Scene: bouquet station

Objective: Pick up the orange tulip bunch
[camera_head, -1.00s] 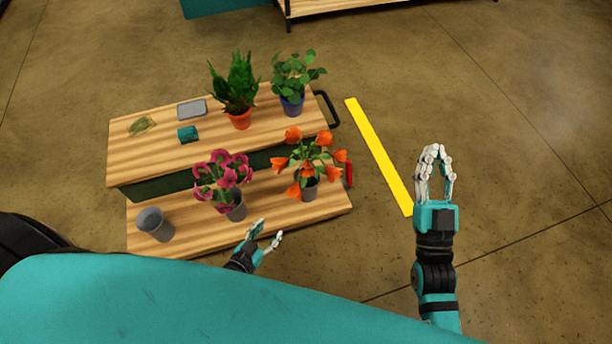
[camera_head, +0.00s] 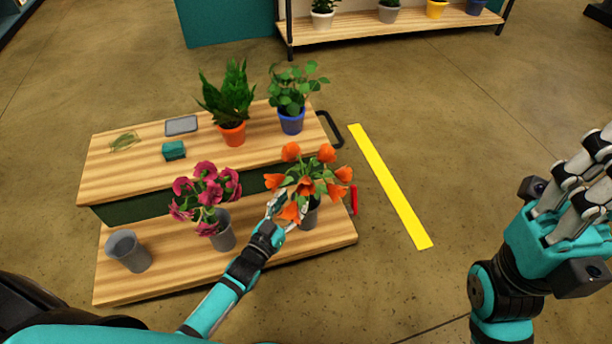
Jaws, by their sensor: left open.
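The orange tulip bunch (camera_head: 320,185) stands upright in a grey pot (camera_head: 311,218) at the right end of the lower wooden shelf. My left gripper (camera_head: 291,208) is open at the lower left side of the bunch, its fingers close to the pot and partly hidden by an orange bloom. I cannot tell whether they touch the pot or the stems. My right gripper (camera_head: 590,170) is large at the right edge, far from the flowers, with its fingertips partly out of the picture.
Magenta flowers (camera_head: 207,190) in a grey pot and an empty grey bucket (camera_head: 129,251) stand left on the lower shelf (camera_head: 175,272). Two potted green plants (camera_head: 230,100) stand on the upper shelf. A red object (camera_head: 354,199) is just right of the tulips.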

